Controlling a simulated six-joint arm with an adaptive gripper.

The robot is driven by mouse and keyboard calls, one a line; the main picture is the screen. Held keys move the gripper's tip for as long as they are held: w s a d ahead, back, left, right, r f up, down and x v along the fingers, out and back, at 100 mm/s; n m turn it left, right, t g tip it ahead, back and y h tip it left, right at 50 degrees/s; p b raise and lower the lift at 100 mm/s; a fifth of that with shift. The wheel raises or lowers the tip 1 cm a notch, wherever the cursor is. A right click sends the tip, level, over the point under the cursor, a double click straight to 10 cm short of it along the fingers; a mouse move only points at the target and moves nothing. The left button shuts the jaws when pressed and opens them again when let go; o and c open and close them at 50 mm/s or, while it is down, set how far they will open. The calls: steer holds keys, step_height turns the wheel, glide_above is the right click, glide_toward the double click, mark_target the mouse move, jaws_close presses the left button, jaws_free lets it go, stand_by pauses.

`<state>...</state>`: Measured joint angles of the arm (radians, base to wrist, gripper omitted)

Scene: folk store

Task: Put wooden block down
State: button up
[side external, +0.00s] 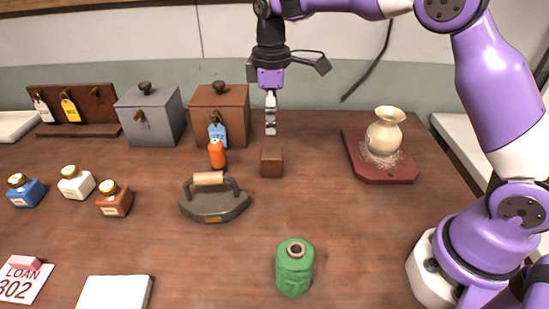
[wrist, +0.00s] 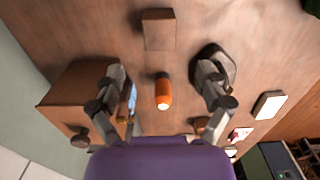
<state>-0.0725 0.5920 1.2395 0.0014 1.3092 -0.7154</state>
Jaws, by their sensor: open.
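The small brown wooden block (side external: 271,163) sits upright on the table, right of the brown box and behind the iron. In the wrist view the wooden block (wrist: 158,30) lies at the top, beyond the fingertips and clear of them. My gripper (side external: 270,131) hangs pointing down, above and behind the block, apart from it. In the wrist view my gripper (wrist: 160,76) has its fingers spread wide with nothing held between them.
An orange bottle (side external: 217,154) stands left of the block, near the brown box (side external: 226,105) with a blue tag. A flat iron (side external: 214,203) is in front. A cream vase (side external: 384,132) stands on a red board (side external: 404,172) at right. Table right of the block is clear.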

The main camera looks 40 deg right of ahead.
steer(key=s+d+r+m+t, duration=0.2)
steer(key=s+r+m+t, duration=0.15)
steer(key=s+r, duration=0.55)
steer(key=s+f+m+t, duration=0.2)
steer(key=s+f+m, duration=0.2)
steer(key=s, duration=0.6)
steer(key=shift+s+d+m, duration=0.15)
steer(key=shift+d+m, duration=0.3)
steer(key=shift+m, duration=0.3)
